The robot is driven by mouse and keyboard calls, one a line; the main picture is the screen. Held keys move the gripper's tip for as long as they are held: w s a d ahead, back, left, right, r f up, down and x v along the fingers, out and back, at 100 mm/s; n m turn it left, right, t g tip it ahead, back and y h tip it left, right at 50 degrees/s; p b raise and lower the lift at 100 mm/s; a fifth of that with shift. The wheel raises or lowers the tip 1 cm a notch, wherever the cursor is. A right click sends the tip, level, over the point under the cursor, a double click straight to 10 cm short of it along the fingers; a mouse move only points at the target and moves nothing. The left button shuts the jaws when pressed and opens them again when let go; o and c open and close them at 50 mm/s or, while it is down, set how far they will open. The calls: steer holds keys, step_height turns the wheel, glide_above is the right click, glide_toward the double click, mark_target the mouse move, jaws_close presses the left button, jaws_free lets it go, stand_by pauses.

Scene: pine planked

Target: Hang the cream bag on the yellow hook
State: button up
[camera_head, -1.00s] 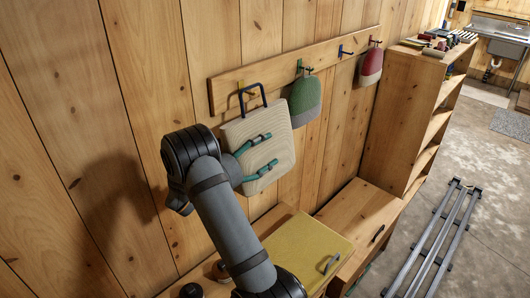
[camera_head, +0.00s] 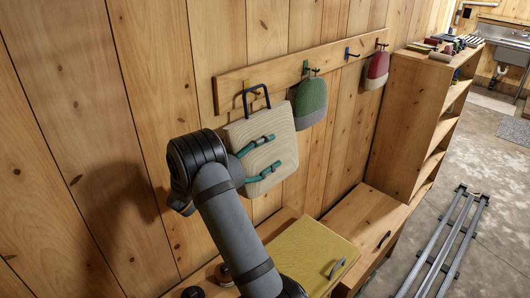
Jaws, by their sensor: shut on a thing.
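The yellow hook (camera_head: 246,86) is on the rail's left end, at the handle. The loop appears around the hook's tip, but I cannot tell whether it bears on the hook. The end of my arm (camera_head: 197,158) is at the bag's left edge.
The wooden rail (camera_head: 285,74) also has a green hook (camera_head: 306,68) with a green-grey bag (camera_head: 310,103), a bare blue hook (camera_head: 348,52), and a red-grey bag (camera_head: 376,70) at right. Below are a bench with a yellow lid (camera_head: 312,257) and a shelf unit (camera_head: 408,125).

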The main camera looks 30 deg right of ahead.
steer(key=o, duration=1.7)
steer(key=shift+c, duration=0.2)
steer(key=shift+a, duration=0.1)
steer(key=v, duration=1.2)
